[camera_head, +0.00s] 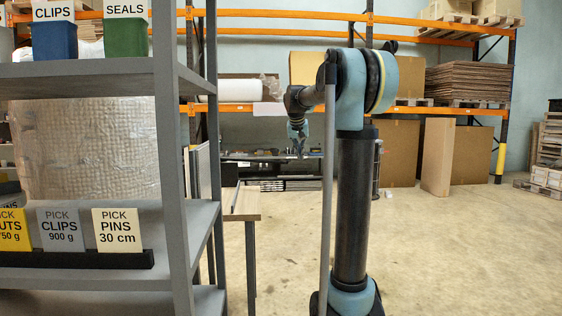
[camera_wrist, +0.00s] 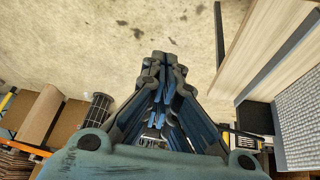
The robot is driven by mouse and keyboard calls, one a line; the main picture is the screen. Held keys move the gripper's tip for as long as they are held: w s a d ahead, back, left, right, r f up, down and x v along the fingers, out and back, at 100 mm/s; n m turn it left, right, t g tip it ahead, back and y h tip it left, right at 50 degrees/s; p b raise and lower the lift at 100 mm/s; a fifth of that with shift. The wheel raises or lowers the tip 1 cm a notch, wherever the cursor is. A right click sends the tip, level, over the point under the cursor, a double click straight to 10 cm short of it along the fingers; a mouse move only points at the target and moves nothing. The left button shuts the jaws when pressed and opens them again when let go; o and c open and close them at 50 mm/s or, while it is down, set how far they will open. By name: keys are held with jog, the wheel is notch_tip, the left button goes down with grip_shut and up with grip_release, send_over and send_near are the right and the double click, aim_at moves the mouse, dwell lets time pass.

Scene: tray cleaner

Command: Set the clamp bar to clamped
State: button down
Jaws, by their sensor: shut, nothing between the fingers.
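My gripper (camera_head: 299,150) hangs at the end of my raised arm, in front of the far shelving in the head view. In the wrist view my gripper (camera_wrist: 164,60) has its fingertips together, with nothing between them and bare floor behind. A wooden-topped table (camera_head: 248,204) stands left of my arm, partly hidden by the grey shelf. Its wooden top (camera_wrist: 262,42) also shows at the upper right of the wrist view, apart from my fingers. A dark strip (camera_wrist: 278,56) runs along that top; I cannot tell whether it is the clamp bar. No clamp position can be read.
A grey shelf unit (camera_head: 172,150) with labelled bins fills the left of the head view. A pale textured panel (camera_wrist: 303,120) lies at the right of the wrist view. Orange racking (camera_head: 440,105) with boxes stands at the back. The floor (camera_head: 450,250) at right is clear.

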jog(key=w+a+t, duration=0.1)
jog(key=w+a, duration=0.2)
jog(key=w, duration=1.5)
jog(key=w+a+m+t+h, duration=0.1)
jog(key=w+a, duration=0.2)
jog(key=w, duration=1.5)
jog(key=shift+w+m+t, duration=0.25)
jog(key=shift+m+t, duration=0.05)
jog(key=shift+t, duration=0.1)
jog(key=shift+w+d+f, duration=0.1)
jog(key=shift+f, duration=0.1)
notch_tip(320, 180, down, 8)
jog(key=w, duration=0.2)
jog(key=shift+w+d, duration=0.25)
jog(key=shift+d, duration=0.2)
